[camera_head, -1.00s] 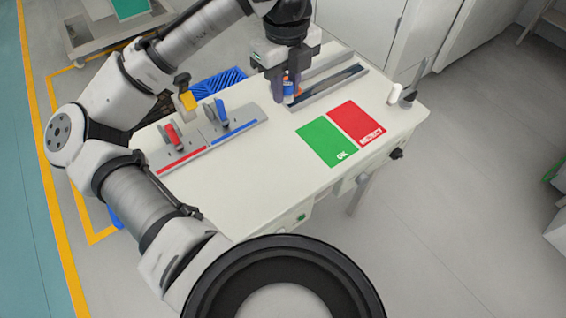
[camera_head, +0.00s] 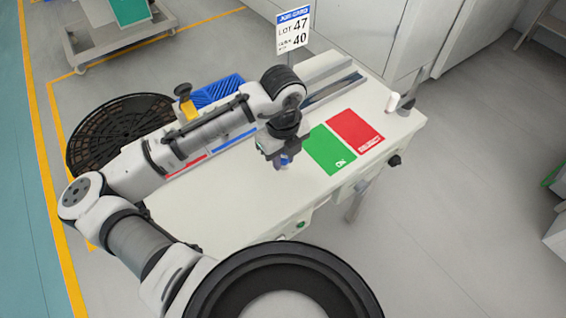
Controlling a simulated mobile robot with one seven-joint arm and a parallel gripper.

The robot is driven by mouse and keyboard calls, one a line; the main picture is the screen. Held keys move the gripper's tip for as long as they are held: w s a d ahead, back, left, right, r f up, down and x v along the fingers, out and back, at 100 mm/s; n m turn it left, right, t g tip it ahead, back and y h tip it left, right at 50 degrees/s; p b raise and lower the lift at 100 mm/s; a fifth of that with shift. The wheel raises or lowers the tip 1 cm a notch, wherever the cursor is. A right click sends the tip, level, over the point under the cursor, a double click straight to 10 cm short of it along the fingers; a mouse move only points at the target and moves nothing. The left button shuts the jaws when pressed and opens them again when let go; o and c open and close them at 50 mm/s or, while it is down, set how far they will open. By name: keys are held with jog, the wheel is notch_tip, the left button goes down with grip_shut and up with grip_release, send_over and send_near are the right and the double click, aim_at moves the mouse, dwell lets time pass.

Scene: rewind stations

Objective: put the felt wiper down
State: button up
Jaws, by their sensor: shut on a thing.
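My gripper (camera_head: 281,160) is shut on the felt wiper (camera_head: 285,159), and only a small blue part of it shows between the fingers. The gripper points down over the bare white tabletop (camera_head: 262,200), just left of the green OK mat (camera_head: 322,146). I cannot tell whether the wiper touches the table.
The red REJECT mat (camera_head: 354,130) lies right of the green one. A grey rail (camera_head: 335,88) runs along the back, near a lot sign (camera_head: 293,30). A blue crate (camera_head: 220,90) and black reel (camera_head: 110,130) are at left. The front tabletop is clear.

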aim_at(283, 166)
jog(key=shift+f, duration=1.75)
jog(key=shift+f, duration=0.1)
jog(key=shift+f, duration=0.15)
jog(key=o, duration=0.9)
jog(key=shift+r, duration=0.2)
notch_tip(283, 166, up, 12)
jog(key=shift+r+b, duration=0.1)
jog(key=shift+b, duration=0.65)
